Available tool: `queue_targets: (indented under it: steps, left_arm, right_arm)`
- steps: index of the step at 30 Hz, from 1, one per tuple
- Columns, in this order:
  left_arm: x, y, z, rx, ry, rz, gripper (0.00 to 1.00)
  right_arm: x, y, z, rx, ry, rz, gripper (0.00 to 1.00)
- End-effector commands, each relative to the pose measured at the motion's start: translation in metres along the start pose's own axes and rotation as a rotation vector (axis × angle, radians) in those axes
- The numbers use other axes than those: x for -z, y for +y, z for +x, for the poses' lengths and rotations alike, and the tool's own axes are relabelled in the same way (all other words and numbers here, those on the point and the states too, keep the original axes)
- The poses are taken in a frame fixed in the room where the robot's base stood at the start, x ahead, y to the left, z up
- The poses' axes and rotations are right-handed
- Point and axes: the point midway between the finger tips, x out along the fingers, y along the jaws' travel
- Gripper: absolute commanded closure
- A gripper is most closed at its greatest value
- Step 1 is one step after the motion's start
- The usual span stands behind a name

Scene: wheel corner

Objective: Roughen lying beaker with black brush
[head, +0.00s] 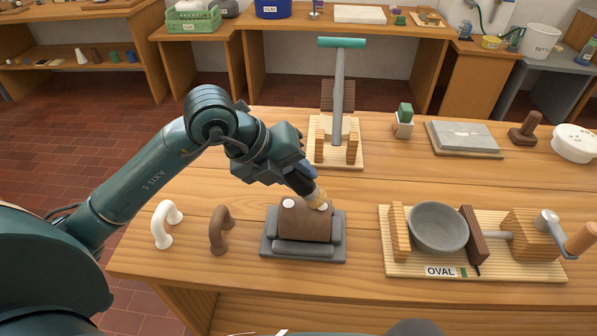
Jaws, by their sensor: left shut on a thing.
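The brown beaker (304,222) lies on its side in a grey padded cradle (334,254) near the front of the table. A pale round spot shows at its upper left, and another pale patch at its upper right beside the bristles. My left gripper (290,172) is above and behind the beaker, shut on the dark handle of the brush (317,197). The brush tilts down to the right, and its tan bristles meet the beaker's upper right end, seemingly touching it. My right gripper is out of view.
A white handle (164,226) and a brown handle (220,232) stand left of the cradle. The OVAL board (400,270) with a grey bowl (438,226) and clamp is at right. Behind stands a tall teal-topped stand (339,90). A grey slab (464,135) lies further back.

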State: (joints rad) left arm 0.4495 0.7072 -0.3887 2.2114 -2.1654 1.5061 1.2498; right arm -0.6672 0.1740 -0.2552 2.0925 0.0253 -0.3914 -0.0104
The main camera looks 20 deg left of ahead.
Motion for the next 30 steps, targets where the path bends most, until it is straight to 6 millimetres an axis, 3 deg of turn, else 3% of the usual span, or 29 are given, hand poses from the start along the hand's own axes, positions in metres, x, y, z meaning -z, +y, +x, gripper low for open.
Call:
queue_targets:
  steps: [5, 22, 30]
  left_arm:
    - [0.0, 0.0, -0.002, -0.009, 0.004, -0.001, 0.92]
    - [-0.013, -0.033, -0.046, -0.003, 0.001, 0.0, 0.92]
    - [-0.013, -0.033, -0.047, -0.003, 0.001, 0.0, 0.92]
  right_arm:
    - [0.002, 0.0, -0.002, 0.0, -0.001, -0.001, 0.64]
    - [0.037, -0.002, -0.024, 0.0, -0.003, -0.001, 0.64]
    - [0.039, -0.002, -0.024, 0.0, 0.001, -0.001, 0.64]
